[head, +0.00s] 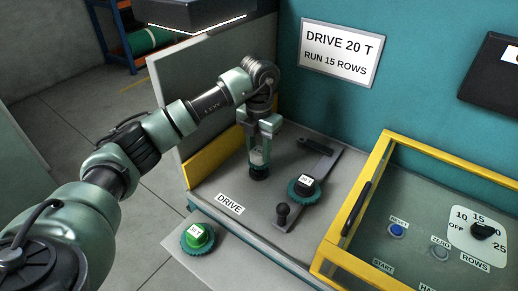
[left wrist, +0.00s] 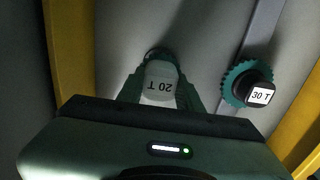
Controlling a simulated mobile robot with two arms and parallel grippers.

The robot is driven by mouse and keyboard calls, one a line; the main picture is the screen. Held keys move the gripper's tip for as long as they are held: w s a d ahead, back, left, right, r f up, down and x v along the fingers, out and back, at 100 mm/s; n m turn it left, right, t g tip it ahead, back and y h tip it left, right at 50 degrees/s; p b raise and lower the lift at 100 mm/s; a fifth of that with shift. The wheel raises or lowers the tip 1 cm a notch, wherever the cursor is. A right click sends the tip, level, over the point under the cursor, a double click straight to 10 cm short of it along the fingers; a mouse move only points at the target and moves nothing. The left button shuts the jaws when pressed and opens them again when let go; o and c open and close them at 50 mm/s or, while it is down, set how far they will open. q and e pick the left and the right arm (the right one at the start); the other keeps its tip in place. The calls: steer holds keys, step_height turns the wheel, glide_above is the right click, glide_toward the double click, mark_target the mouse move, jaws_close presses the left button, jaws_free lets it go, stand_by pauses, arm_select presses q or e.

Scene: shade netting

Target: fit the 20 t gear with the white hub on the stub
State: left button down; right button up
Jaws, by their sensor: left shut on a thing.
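My left gripper (head: 260,153) is shut on the white hub of the 20 t gear (left wrist: 160,82), whose label reads "20 T" upside down in the left wrist view. In the head view the white hub (head: 257,157) shows between the fingers, low over the grey deck. A dark round part (head: 259,173) is right below it; I cannot tell whether this is the gear's toothed rim or the stub. The fingers hide most of the gear, and I cannot tell whether it is on the stub. My right gripper is not in view.
A teal gear with a black hub marked 30 T (head: 304,187) sits on a dark swing arm with a black knob (head: 283,212). A green-hubbed gear (head: 198,236) lies on the front ledge. A yellow-framed guard (head: 352,205) stands right; a yellow strip (head: 213,160) lies left.

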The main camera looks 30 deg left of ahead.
mark_target(259, 151)
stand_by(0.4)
arm_select(q)
steer(key=shift+f+b, duration=0.55)
steer(key=shift+f, duration=0.25)
steer(key=shift+f, duration=0.15)
steer(key=c, duration=0.9)
jaws_free()
steer(key=shift+o, duration=0.2)
step_height(259, 151, up, 8)
steer(key=shift+f+b, duration=0.1)
steer(key=shift+b, duration=0.9)
steer(key=shift+s+f, duration=0.1)
